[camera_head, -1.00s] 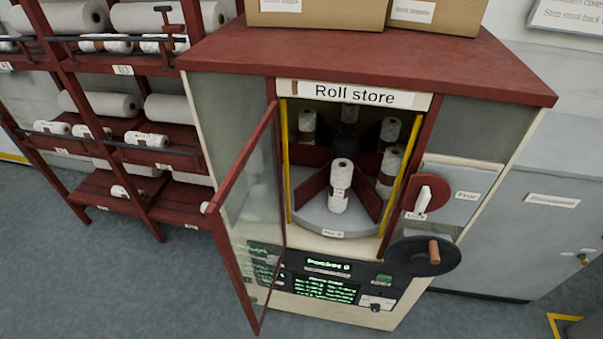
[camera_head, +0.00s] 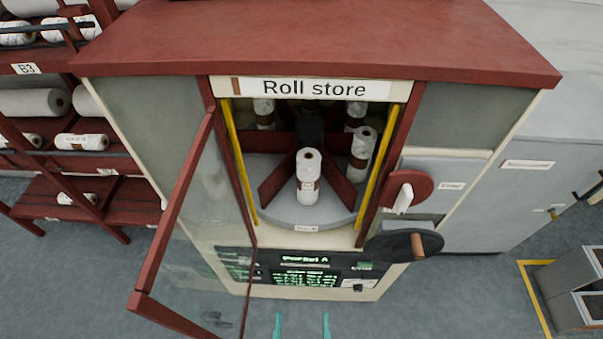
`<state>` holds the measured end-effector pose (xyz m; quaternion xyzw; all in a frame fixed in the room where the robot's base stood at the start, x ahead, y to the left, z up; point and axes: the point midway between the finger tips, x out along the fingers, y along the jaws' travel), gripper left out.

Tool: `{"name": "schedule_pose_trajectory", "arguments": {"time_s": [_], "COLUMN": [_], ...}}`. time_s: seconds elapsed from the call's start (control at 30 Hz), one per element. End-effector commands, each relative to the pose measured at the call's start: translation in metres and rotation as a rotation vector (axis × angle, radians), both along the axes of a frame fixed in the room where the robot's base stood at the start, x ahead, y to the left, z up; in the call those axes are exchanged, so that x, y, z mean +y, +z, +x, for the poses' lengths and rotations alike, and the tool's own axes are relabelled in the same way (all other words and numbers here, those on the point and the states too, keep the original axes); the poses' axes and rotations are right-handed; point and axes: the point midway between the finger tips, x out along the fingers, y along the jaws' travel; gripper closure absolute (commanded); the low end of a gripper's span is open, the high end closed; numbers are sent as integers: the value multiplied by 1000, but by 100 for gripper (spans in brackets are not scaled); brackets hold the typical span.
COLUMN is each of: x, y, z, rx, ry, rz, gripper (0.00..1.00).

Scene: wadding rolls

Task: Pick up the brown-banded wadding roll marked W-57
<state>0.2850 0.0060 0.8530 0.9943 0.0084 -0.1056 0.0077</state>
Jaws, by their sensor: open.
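A white wadding roll with a brown band (camera_head: 308,178) stands upright at the front of the roll store's turntable (camera_head: 296,213), between two dark red dividers. Its marking is too small to read. Other brown-banded rolls stand in compartments behind, one at the right (camera_head: 361,149), one at the back left (camera_head: 264,111) and one at the back right (camera_head: 355,113). The roll store's glass door (camera_head: 187,226) stands open to the left. My gripper (camera_head: 301,326) shows as two teal fingertips at the bottom edge, apart and empty, in front of and below the cabinet.
A black crank disc (camera_head: 404,246) with a brown handle and a red disc with a white lever (camera_head: 408,190) stick out at the right. The open door frame bounds the left side. Shelves with rolls (camera_head: 80,165) stand left; grey bins (camera_head: 577,293) stand right.

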Motion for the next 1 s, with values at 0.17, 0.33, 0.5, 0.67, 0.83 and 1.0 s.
{"name": "schedule_pose_trajectory", "arguments": {"time_s": [0.17,0.33,0.5,0.67,0.83,1.0], "x": [9,17,16,14,13,13], "y": [-2,4,22,50,86,115], "z": [63,123,183,238,287,318], "rx": [-37,-65,-97,-133,-172,-200], "ry": [24,25,-9,-56,-109,-152], "rz": [-14,-26,-34,-35,-24,-10], "gripper": [26,26,26,26,26,26]}}
